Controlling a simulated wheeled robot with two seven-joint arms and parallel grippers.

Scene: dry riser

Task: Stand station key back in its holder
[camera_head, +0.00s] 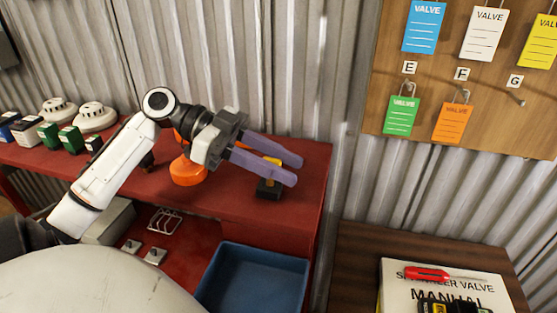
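My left gripper (294,172) reaches in from the left above the red bench, its two purple fingers pointing right. A yellow piece (272,184), which may be the station key, stands with its lower end at a small black block (267,193), which may be its holder. The yellow shows between the fingers and below the nearer one, which hides its middle. I cannot tell whether the fingers touch it or whether it is fully seated. My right gripper is not in view.
An orange round object (188,172) sits beside the gripper. White detectors (95,116) and small boxes (70,139) stand at the left. A blue bin (255,278) is in front. A manual (397,292) with a red screwdriver (428,273) lies right. Tags hang on a wooden board (385,75).

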